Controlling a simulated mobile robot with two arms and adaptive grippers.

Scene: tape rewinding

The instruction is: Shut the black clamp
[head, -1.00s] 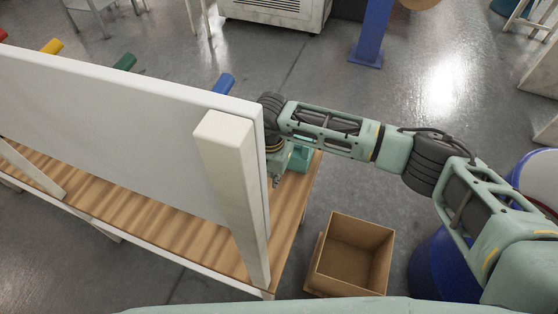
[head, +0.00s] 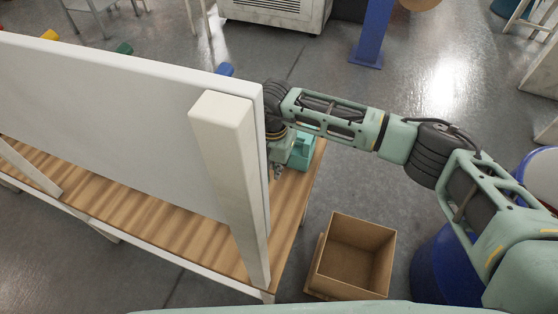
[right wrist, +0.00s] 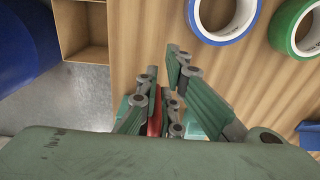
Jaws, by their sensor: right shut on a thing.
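My right gripper (head: 279,172) is partly hidden behind the edge of a white board in the head view, low over the table. In the right wrist view its green-padded fingers (right wrist: 162,85) are closed around a narrow red piece (right wrist: 155,119). I cannot tell whether this piece belongs to the black clamp. No black clamp can be made out clearly in either view. A teal object (head: 303,150) sits on the table just beside the gripper. My left gripper is not in view.
The white board (head: 130,125) and its pale post (head: 225,150) stand upright on the wooden table (head: 160,210), hiding much behind them. A blue tape roll (right wrist: 222,35) and a green one (right wrist: 300,40) are near the gripper. An open cardboard box (head: 352,258) stands right of the table.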

